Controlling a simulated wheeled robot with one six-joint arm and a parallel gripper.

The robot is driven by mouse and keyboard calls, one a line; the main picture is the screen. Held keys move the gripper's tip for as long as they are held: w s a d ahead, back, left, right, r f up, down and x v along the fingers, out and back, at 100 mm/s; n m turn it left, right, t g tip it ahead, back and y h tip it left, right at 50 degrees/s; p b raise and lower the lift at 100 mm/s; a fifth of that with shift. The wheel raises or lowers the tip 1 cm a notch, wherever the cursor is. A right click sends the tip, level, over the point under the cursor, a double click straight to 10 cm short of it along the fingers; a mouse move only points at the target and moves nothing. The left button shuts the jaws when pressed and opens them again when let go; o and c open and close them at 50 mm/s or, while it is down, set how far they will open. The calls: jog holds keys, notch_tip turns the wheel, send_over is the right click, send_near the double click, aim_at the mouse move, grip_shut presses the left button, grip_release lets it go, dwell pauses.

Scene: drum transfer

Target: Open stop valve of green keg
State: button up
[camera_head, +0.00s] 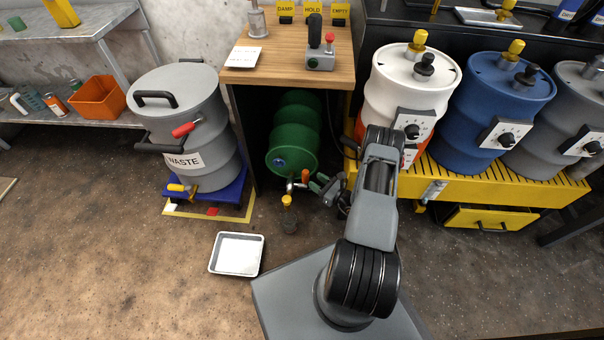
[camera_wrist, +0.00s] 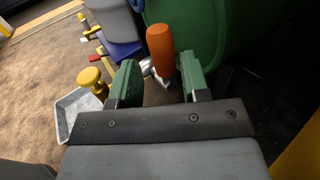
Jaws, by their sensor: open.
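The green keg (camera_head: 293,140) lies on its side under the wooden bench, its round end facing out. Its stop valve has an orange handle (camera_head: 305,176) on a metal tap (camera_head: 292,186) low at the front of the keg. In the wrist view, the orange handle (camera_wrist: 160,50) stands upright between the green fingers of my gripper (camera_wrist: 157,82), with the metal tap (camera_wrist: 150,70) behind it. The fingers are apart, one on each side of the handle, and I cannot tell whether either touches it. My gripper (camera_head: 325,187) is right of the tap in the head view.
A small container with a yellow top (camera_head: 288,215) stands on the floor below the tap. A white tray (camera_head: 237,254) lies nearer. The waste drum (camera_head: 190,120) stands left on a blue base. A yellow pallet (camera_head: 440,186) with upright drums is on the right.

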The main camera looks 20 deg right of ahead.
aim_at(305, 179)
jog(key=b+x, duration=0.1)
jog(key=x, duration=0.6)
jog(key=shift+w+a+b, duration=0.15)
jog(key=shift+w+b, duration=0.2)
jog(key=shift+b, duration=0.05)
grip_shut()
